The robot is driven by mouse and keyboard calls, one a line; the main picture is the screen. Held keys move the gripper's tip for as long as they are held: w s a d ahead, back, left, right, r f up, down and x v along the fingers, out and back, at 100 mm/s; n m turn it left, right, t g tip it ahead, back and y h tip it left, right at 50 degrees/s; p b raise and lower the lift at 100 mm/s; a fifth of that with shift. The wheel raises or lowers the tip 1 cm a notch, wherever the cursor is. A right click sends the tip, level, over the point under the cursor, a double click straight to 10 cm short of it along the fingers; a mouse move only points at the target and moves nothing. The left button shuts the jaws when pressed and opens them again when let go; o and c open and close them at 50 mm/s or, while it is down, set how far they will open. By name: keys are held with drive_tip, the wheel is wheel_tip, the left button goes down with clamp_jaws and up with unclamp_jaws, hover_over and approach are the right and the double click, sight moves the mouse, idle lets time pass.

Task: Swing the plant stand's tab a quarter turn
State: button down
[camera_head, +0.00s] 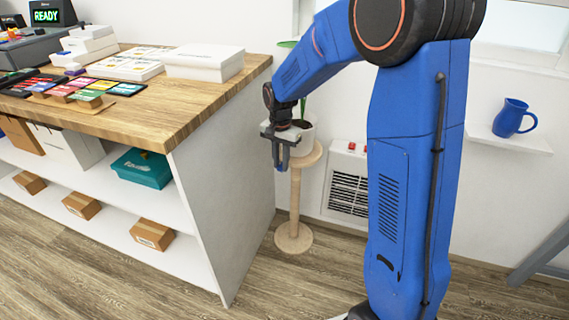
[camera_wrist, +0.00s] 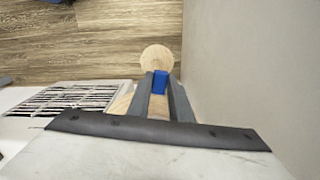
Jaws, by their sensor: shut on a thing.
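The plant stand is light wood, with a round top (camera_head: 312,156), a thin post (camera_head: 295,205) and a round base (camera_head: 293,239). It stands between the counter's end and the wall heater. My gripper (camera_head: 281,165) points down in front of the stand's top. In the wrist view my gripper (camera_wrist: 161,95) is shut on a small blue tab (camera_wrist: 160,80). The base (camera_wrist: 157,57) shows beyond the fingertips, and part of the wooden top (camera_wrist: 122,102) shows beside them. My gripper hides how the tab joins the stand in the head view.
The wooden counter (camera_head: 190,108) is close on the left. The white heater (camera_head: 346,183) is on the wall at right. A blue mug (camera_head: 511,118) stands on a shelf (camera_head: 510,140).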

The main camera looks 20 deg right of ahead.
drive_tip(key=w+a+m, duration=0.3)
drive_tip(key=w+m, duration=0.2)
drive_tip(key=shift+w+m, duration=0.15)
drive_tip(key=shift+m, duration=0.15)
idle(0.4)
idle(0.4)
drive_tip(key=c, duration=1.6)
unclamp_jaws()
drive_tip(key=shift+r, duration=3.75)
